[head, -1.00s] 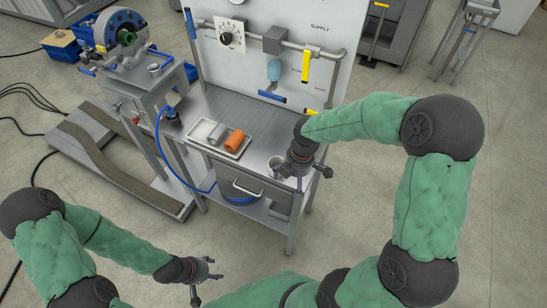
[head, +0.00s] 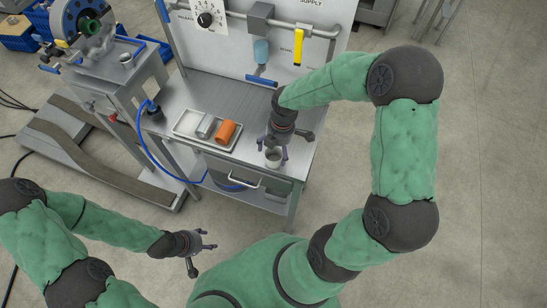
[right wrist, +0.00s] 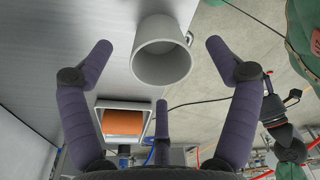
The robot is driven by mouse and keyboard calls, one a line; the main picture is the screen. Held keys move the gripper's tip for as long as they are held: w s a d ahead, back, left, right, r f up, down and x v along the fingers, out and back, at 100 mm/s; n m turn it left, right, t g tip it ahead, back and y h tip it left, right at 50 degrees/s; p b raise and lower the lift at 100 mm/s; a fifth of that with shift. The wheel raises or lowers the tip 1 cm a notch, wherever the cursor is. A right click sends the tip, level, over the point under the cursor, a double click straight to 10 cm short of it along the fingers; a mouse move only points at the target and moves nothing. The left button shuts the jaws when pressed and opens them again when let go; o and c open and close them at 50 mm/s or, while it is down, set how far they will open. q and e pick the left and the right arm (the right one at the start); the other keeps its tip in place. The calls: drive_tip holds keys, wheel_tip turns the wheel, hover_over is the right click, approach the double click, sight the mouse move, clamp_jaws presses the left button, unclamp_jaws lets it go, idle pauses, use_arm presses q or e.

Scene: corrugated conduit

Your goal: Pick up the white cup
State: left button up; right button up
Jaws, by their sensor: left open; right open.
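The white cup (head: 273,157) stands near the front right of the metal workbench, partly hidden by my right gripper (head: 273,150). In the right wrist view the cup (right wrist: 162,55) shows its open mouth toward the camera and its handle on the right side. My right gripper (right wrist: 160,62) is open there, with fingers spread on both sides of the cup and a third finger below it; I see no contact. My left gripper (head: 203,252) is open and empty, away from the bench at the lower left.
A tray (head: 187,121) left of the cup holds a grey cylinder (head: 206,126) and an orange cylinder (head: 226,131). The upright panel (head: 290,50) with valves and pipe stands behind. A blue hose (head: 146,147) hangs at the bench's left. A drawer handle (head: 233,178) projects below the front edge.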

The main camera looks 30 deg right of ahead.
sight(274, 157)
drive_tip(key=f, duration=0.3)
drive_tip(key=f+b, duration=0.1)
drive_tip(key=f, duration=0.1)
drive_tip(key=shift+w+a, duration=0.1)
drive_tip(key=shift+a, duration=0.3)
drive_tip(key=c, duration=1.2)
